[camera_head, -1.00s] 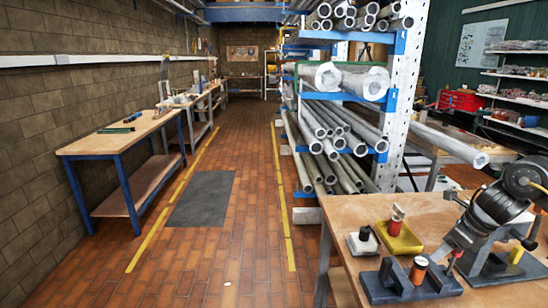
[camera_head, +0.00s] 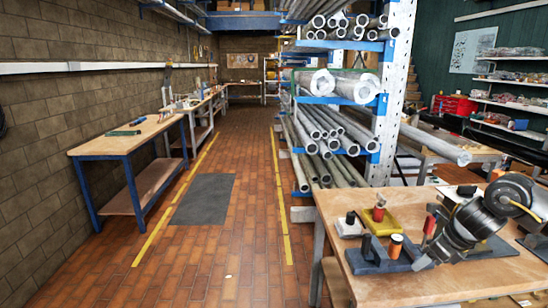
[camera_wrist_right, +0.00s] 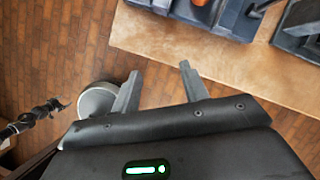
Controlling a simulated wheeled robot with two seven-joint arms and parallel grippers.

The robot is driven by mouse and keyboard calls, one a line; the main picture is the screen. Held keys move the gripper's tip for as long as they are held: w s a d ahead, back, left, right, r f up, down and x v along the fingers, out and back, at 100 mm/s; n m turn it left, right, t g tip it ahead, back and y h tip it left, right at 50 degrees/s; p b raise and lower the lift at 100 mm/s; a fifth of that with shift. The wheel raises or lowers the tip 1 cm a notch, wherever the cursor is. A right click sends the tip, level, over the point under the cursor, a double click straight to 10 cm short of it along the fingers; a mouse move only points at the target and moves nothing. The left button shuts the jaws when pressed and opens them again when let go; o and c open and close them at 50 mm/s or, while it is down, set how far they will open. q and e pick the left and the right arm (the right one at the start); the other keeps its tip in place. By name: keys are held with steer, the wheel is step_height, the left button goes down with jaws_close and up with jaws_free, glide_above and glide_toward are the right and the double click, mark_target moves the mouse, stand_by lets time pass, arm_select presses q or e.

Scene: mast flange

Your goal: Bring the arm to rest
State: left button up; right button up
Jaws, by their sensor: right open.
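My right gripper (camera_head: 428,258) reaches in from the right in the head view, low by the wooden bench (camera_head: 370,290). In the right wrist view its two grey fingers (camera_wrist_right: 157,82) stand apart with nothing between them. The floor shows between and beyond them, and the bench's edge (camera_wrist_right: 210,65) lies ahead. My left gripper cannot be made out in the head view.
On the bench stand a blue-grey fixture (camera_head: 378,262) with an orange cylinder (camera_head: 395,247), a yellow block (camera_head: 380,226) and a pale block (camera_head: 350,228). A pipe rack (camera_head: 303,213) stands behind.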

steer(key=a+f+m+t+y, duration=0.1)
steer(key=a+f+m, duration=0.1)
steer(key=a+f, duration=0.5)
steer(key=a+f+m+t+y, duration=0.1)
steer(key=a+f, duration=0.2)
steer(key=a, duration=0.8)
steer(key=s+a+f+m+t+y, duration=0.1)
steer(key=s+a+f+m, duration=0.1)
steer(key=s+a+m, duration=0.3)
steer(key=s+a+f+m+t, duration=0.2)
steer(key=a+f+m, duration=0.1)
steer(key=a+m, duration=0.4)
steer(key=s+d+f+m+g+h, duration=0.2)
steer(key=s+d+f+m, duration=0.15)
steer(key=s+m, duration=0.5)
steer(key=s+d+f+m+g+h, duration=0.15)
steer(key=s+d+m, duration=0.25)
steer(key=s+m, duration=0.5)
steer(key=s+d+f+m+g+h, duration=0.2)
steer(key=s+d+f+m+g, duration=0.1)
steer(key=s+m, duration=0.6)
step_height(320, 180, down, 25)
steer(key=s+n, duration=0.2)
steer(key=s+d+f+g, duration=0.2)
steer(key=s+d+f, duration=0.1)
steer(key=s+f, duration=1.3)
steer(key=shift+s+d+f, duration=0.15)
steer(key=shift+s+f, duration=0.05)
steer(key=shift+f, duration=0.2)
